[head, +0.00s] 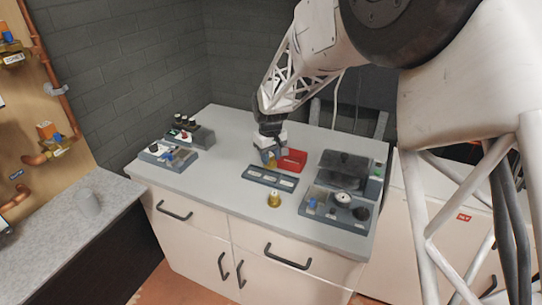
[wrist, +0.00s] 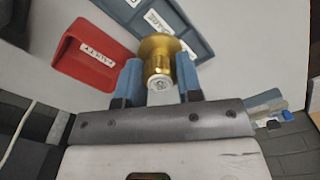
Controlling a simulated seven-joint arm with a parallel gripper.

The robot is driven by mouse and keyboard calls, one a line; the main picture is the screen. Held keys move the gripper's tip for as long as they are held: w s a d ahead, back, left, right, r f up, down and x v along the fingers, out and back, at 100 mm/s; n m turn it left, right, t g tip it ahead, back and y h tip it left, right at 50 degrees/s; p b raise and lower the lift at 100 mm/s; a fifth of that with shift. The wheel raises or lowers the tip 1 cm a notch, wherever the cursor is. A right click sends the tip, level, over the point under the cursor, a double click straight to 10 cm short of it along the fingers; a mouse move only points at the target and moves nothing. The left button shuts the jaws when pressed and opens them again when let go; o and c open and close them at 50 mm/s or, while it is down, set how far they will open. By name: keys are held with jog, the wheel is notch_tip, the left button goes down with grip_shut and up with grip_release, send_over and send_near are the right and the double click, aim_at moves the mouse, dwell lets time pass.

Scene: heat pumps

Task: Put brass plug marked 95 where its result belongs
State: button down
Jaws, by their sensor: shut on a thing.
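My gripper (wrist: 160,78) is shut on a brass plug (wrist: 158,50), which sits between its two blue fingers. The plug's pale end face carries a mark too small to read. In the head view my gripper (head: 270,158) is over the back of the worktop, just left of a red bin (head: 292,160) and behind a grey-blue tray (head: 270,179) with several white labels. The red bin (wrist: 88,58) bears a label that seems to read FAULTY. A second brass plug (head: 274,199) stands on the worktop in front of the tray; its mark is not legible.
A dark test device (head: 344,170) with a grey parts tray (head: 335,208) stands at the right. At the left are a small tray (head: 167,155) and a block with black knobs (head: 188,130). The worktop's left front (head: 215,185) is clear.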

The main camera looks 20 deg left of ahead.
jog(key=shift+f, duration=0.2)
jog(key=shift+f, duration=1.6)
jog(key=shift+f, duration=1.15)
jog(key=c, duration=0.7)
grip_release()
jog(key=shift+f, duration=0.1)
jog(key=shift+r, duration=0.2)
jog(key=shift+r, duration=3.75)
jog(key=shift+d, duration=0.1)
